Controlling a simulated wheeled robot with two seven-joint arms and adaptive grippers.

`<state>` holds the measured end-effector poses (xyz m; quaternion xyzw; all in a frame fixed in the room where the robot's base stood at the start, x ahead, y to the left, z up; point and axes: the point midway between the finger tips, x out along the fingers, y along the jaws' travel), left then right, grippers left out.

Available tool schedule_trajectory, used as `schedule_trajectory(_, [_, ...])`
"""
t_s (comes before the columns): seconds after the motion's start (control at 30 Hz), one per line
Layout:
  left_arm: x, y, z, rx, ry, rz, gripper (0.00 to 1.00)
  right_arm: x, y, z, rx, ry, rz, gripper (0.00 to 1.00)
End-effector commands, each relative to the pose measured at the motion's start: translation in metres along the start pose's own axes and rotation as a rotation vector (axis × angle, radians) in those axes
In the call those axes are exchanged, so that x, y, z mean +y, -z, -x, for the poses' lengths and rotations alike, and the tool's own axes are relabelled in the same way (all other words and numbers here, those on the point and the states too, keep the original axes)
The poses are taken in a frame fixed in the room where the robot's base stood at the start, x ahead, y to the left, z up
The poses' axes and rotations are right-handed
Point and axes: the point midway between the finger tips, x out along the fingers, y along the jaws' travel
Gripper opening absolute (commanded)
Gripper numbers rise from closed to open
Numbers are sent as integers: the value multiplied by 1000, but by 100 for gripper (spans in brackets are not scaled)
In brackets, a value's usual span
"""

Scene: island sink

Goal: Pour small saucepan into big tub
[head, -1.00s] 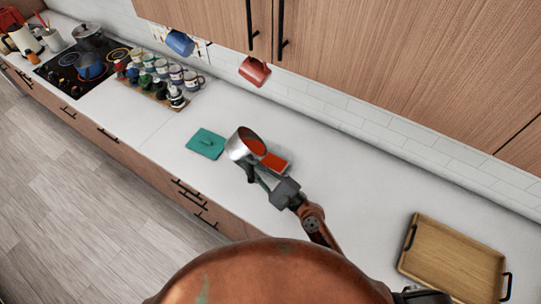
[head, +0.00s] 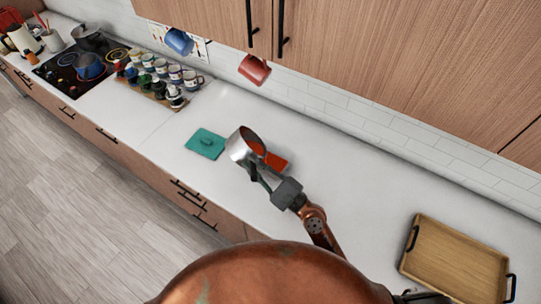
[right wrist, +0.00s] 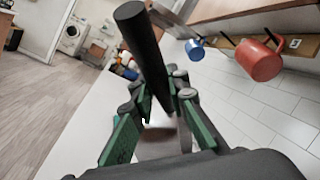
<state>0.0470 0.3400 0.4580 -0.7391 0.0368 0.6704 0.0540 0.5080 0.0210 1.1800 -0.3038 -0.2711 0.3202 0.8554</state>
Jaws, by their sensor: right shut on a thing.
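The small metal saucepan (head: 237,147) is held above the counter, tilted to the right, with red inside its lower edge. My right gripper (head: 262,178) is shut on its black handle, which stands between the green fingers in the right wrist view (right wrist: 146,55). A flat red patch (head: 276,162) shows just right of the saucepan. It may be the big tub's contents or red stuff leaving the pan; I cannot tell which. The tub's walls cannot be made out. My left gripper is not in view.
A teal flat piece (head: 206,143) lies left of the saucepan. Several mugs and jars stand on a wooden board (head: 150,93) near the cooktop. A wooden tray (head: 455,262) lies at the right. A red mug (head: 254,69) hangs at the wall. The counter between is clear.

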Motion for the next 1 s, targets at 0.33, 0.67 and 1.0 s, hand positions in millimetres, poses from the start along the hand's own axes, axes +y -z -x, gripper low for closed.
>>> schedule_trajectory(0.33, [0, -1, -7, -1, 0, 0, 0, -3, 1, 1, -8, 18, -20, 0])
schedule_trajectory(0.67, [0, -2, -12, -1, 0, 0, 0, -5, 2, 3, -13, 32, -42, 0])
schedule_trajectory(1.0, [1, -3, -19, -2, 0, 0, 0, -7, 5, 5, -18, 47, -66, 0])
